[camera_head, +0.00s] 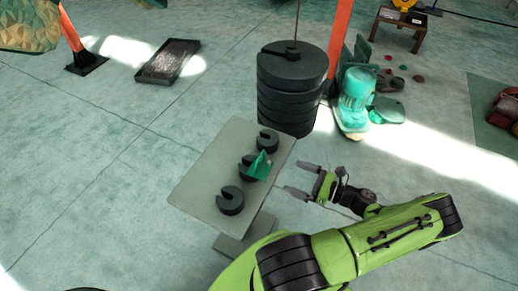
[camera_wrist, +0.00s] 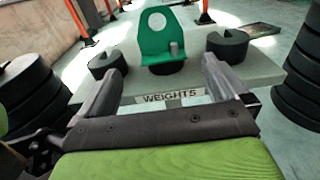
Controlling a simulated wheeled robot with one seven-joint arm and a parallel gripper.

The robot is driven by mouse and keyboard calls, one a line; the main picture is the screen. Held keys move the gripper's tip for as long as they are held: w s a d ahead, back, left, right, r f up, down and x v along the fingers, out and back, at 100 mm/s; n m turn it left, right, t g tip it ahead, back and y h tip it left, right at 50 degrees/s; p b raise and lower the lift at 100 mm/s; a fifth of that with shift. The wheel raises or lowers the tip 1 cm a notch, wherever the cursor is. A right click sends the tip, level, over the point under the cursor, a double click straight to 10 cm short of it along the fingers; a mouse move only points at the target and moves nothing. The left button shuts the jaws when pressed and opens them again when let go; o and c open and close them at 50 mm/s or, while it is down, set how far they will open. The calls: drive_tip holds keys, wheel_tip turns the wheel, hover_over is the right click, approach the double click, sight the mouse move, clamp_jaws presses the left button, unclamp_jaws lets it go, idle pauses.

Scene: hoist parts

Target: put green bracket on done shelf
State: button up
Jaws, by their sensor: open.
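The green bracket (camera_head: 257,165) is an upright angled plate on the table, resting on or against the middle one of the black slotted weights (camera_head: 247,162). In the wrist view the green bracket (camera_wrist: 155,38) shows a round hole in its upright plate and a small grey cylinder at its right side. My gripper (camera_head: 297,180) is off the table's right side, pointing toward the bracket. It is open and empty; in the wrist view its fingers (camera_wrist: 165,85) stand apart, with the bracket beyond them. I cannot make out a done shelf.
The grey table (camera_head: 190,186) also bears two other slotted weights (camera_head: 230,200), (camera_head: 268,141). A "WEIGHTS" label (camera_wrist: 170,96) is on its near edge. A tall stack of black discs (camera_head: 290,85) stands behind it. A teal machine (camera_head: 355,100) is right of the stack.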

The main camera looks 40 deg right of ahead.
sight(261, 163)
drive_tip(key=x, duration=1.5)
drive_tip(key=shift+w, duration=0.25)
drive_tip(key=shift+r, duration=0.1)
drive_tip(key=c, duration=1.3)
wheel_tip(261, 163, up, 10)
drive_tip(key=p, duration=0.2)
